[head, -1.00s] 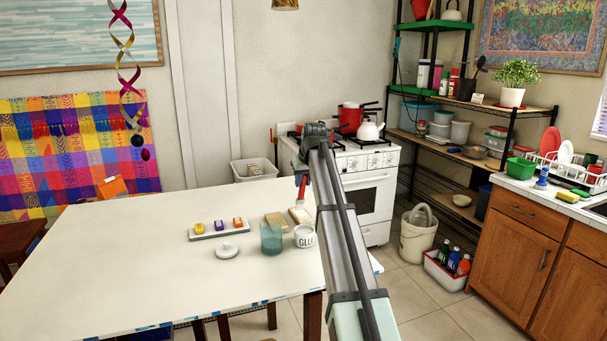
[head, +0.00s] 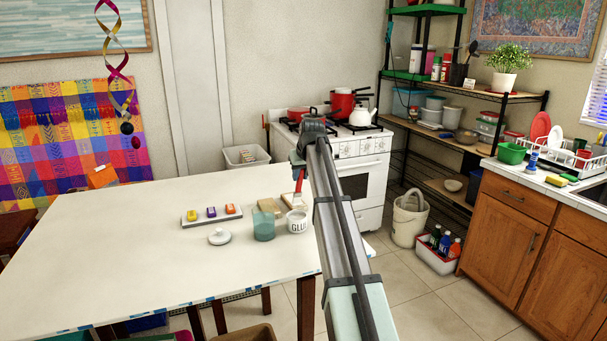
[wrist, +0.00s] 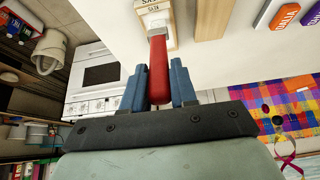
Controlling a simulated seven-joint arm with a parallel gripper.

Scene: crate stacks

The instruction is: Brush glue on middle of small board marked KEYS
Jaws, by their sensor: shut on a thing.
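My gripper (head: 299,160) is shut on a red-handled brush (head: 299,181), above the far right part of the table. In the wrist view the two blue fingers (wrist: 158,88) close around the red handle (wrist: 158,68). In the head view this board is mostly hidden behind the brush and the glue pot. A white pot marked GLUE (head: 297,224) stands just in front. A plain wooden board (head: 268,206) lies to the left.
A teal cup (head: 263,227) stands left of the glue pot, with a white lid (head: 219,237) beside it. The left part of the white table (head: 110,250) is clear. A white stove (head: 362,172) stands behind.

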